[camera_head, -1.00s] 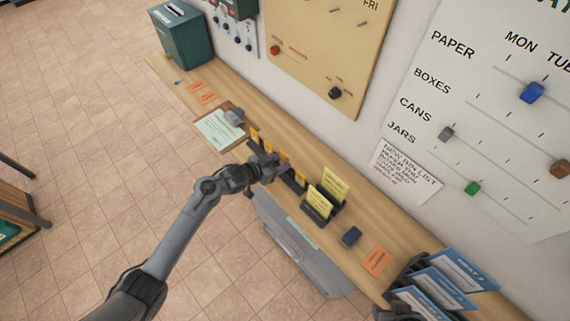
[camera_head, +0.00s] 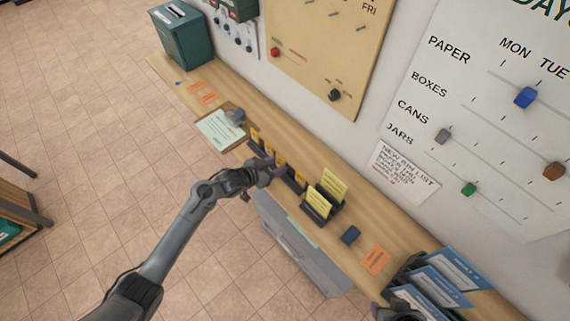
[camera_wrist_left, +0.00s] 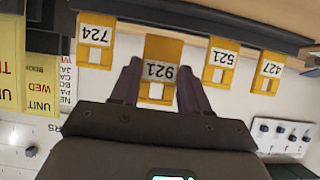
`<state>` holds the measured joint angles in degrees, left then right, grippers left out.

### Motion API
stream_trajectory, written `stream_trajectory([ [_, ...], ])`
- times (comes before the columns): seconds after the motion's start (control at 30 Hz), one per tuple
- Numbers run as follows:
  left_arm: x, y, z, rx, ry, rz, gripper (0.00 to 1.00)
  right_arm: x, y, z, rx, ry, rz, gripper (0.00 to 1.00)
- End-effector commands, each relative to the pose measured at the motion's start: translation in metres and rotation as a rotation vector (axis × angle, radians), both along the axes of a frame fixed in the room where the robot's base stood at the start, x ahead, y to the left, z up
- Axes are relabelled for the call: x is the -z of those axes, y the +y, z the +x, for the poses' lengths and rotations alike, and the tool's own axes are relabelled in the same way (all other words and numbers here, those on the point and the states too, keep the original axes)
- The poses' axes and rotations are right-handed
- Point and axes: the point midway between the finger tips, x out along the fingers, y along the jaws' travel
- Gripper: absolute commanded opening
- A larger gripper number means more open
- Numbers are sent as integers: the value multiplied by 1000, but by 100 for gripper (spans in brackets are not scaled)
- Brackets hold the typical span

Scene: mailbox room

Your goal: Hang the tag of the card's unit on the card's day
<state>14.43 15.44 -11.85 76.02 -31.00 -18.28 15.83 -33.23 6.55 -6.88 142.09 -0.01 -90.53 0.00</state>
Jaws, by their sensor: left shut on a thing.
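My left gripper (camera_head: 272,174) is at the row of yellow tags on the long wooden shelf. In the left wrist view its two fingers (camera_wrist_left: 158,88) are closed on either side of the yellow tag numbered 921 (camera_wrist_left: 160,72), which still hangs in the row at the dark rail. Tags 724 (camera_wrist_left: 96,42), 521 (camera_wrist_left: 220,66) and 427 (camera_wrist_left: 268,70) hang beside it. Two yellow cards (camera_head: 334,183) stand in a dark holder right of the gripper; their print is too small in the head view. The tan board (camera_head: 325,50) with pegs and "FRI" is on the wall.
A clipboard (camera_head: 219,129) and orange slips (camera_head: 202,92) lie left of the tags. A dark blue block (camera_head: 350,235), an orange slip (camera_head: 375,260) and blue leaflets (camera_head: 455,268) are to the right. A white wall chart (camera_head: 470,70) has coloured sliders.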

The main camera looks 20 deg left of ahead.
Motion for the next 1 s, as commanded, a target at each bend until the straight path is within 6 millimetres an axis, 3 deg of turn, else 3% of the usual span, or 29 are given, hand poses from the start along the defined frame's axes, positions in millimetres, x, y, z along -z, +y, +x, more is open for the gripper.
stream_trajectory([
  [0.63,-1,10,-15,-1,1,1,19,-16,-2,0,-6,1,-10,43],
  [1.0,-2,25,-39,-1,1,0,19,-37,-1,0,-3,0,-4,43],
])
